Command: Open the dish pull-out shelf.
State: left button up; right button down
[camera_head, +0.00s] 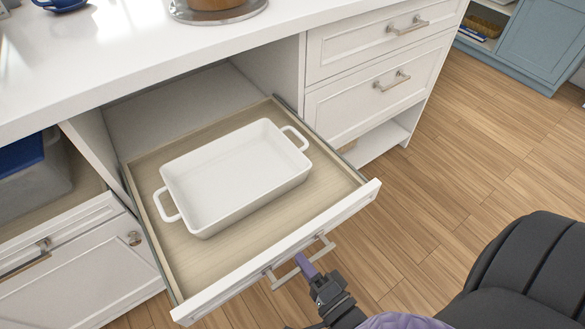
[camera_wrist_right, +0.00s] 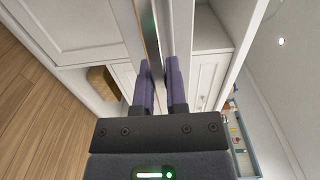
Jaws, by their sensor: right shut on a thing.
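The dish pull-out shelf (camera_head: 232,262) stands well out from the white cabinet, its wooden bottom in view. A white rectangular baking dish (camera_head: 240,180) with two loop handles sits on it. The shelf's front has a metal bar handle (camera_head: 300,257). My right gripper (camera_head: 303,264) is at that handle, in front of the shelf. In the right wrist view, its two purple fingers (camera_wrist_right: 158,85) are shut on the handle, a metal bar (camera_wrist_right: 151,40) between them. My left gripper does not show in either view.
The white countertop (camera_head: 110,70) runs above the shelf's back. Two closed drawers (camera_head: 375,85) are to the right. Open wood floor (camera_head: 450,170) lies to the right.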

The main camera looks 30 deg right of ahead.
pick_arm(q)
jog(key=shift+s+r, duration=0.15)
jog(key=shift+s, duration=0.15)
pick_arm(e)
jog(key=shift+s, duration=0.65)
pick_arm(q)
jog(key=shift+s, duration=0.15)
